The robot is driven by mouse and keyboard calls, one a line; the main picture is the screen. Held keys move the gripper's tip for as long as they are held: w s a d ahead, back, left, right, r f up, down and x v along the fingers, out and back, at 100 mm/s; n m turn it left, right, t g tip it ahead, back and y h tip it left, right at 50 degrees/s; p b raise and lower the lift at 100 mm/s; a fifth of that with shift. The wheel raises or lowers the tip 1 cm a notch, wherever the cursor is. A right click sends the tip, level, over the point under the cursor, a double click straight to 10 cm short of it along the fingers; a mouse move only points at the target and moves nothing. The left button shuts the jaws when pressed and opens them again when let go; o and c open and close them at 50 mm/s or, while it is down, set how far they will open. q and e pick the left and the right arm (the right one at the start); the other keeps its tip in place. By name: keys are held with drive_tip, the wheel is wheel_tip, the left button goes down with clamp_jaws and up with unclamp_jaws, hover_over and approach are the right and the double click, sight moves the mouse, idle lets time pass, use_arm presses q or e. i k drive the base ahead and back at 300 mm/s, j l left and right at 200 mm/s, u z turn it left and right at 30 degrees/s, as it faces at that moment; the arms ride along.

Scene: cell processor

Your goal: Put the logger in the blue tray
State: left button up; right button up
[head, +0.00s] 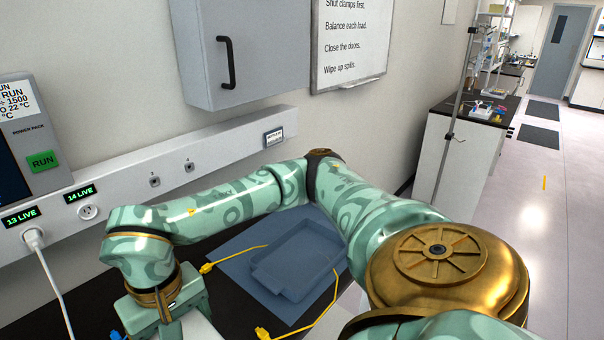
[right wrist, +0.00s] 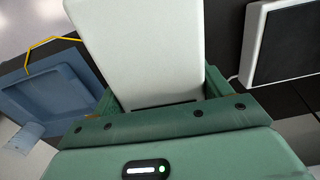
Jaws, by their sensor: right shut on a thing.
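A white slab-like box (right wrist: 140,50), which I take to be the logger, is between the fingers of my right gripper (right wrist: 155,105) in the right wrist view. In the head view my right gripper (head: 163,308) is at the lower left, with a bit of the white box (head: 200,328) beside it. The shallow blue tray (head: 298,258) lies on the dark bench to the right of the gripper, apart from it. The tray looks empty, though my arm hides its far right part. It also shows at the left of the right wrist view (right wrist: 48,92). My left gripper is out of view.
The tray sits on a blue mat (head: 233,266). Yellow leads (head: 238,256) cross the mat and bench by the tray. A white-framed dark panel (right wrist: 285,42) is right of the box in the wrist view. A wall cabinet (head: 245,50) hangs above the bench.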

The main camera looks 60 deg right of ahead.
sight(302, 259)
drive_tip(key=i+l+z, duration=0.1)
drive_tip(key=z, duration=1)
drive_tip(key=i+z, duration=0.1)
drive_tip(key=i, duration=0.3)
